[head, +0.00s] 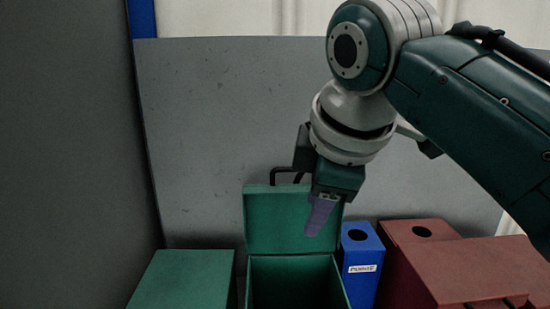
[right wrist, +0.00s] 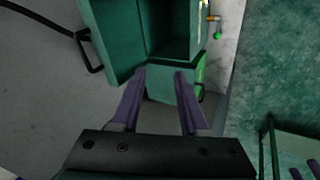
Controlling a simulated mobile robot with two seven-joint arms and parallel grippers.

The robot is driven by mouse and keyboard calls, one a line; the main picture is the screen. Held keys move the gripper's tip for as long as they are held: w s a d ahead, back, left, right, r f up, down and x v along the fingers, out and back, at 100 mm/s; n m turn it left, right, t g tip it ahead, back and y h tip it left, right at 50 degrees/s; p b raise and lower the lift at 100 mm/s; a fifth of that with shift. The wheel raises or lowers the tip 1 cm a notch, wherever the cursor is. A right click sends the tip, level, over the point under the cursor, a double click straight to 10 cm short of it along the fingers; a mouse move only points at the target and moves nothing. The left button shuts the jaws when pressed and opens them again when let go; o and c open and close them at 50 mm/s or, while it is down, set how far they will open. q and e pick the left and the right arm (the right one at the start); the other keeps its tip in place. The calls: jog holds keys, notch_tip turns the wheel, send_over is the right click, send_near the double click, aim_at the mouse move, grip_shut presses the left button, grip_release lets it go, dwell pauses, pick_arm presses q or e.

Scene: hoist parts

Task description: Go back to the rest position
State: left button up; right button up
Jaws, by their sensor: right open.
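My right gripper (head: 318,222) hangs from the arm that comes in from the right in the head view. Its purple fingers point down in front of the raised lid of a green box (head: 265,218). In the right wrist view my right gripper (right wrist: 160,78) shows two purple fingers apart, with nothing between them. The open green box (right wrist: 175,28) lies beyond the fingertips in that view. My left gripper does not show in the head view. Small purple pieces at the lower right corner of the right wrist view are too cut off to identify.
A closed green box (head: 185,280) stands left of the open one. A blue box (head: 361,260) with a round hole and red boxes (head: 460,268) stand to the right. A grey panel (head: 225,120) rises behind, and a dark grey wall (head: 70,160) fills the left.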

jog(key=s+d+f+m+g+p, duration=0.15)
jog(key=s+d+m, duration=0.3)
jog(key=s, duration=0.45)
jog(key=s+d+f+m+p, duration=0.2)
jog(key=s+d+m, duration=0.25)
jog(key=s, duration=0.55)
jog(key=s+d+f+m+g+p, duration=0.15)
jog(key=s+d+m, duration=0.3)
jog(key=s, duration=0.45)
notch_tip(320, 180, up, 38)
jog(key=p, duration=3.8)
jog(key=shift+s+a+m+t+h, duration=0.15)
jog(key=shift+s+m+t+h, duration=0.15)
jog(key=shift+m+h, duration=0.1)
jog(key=shift+r, duration=0.1)
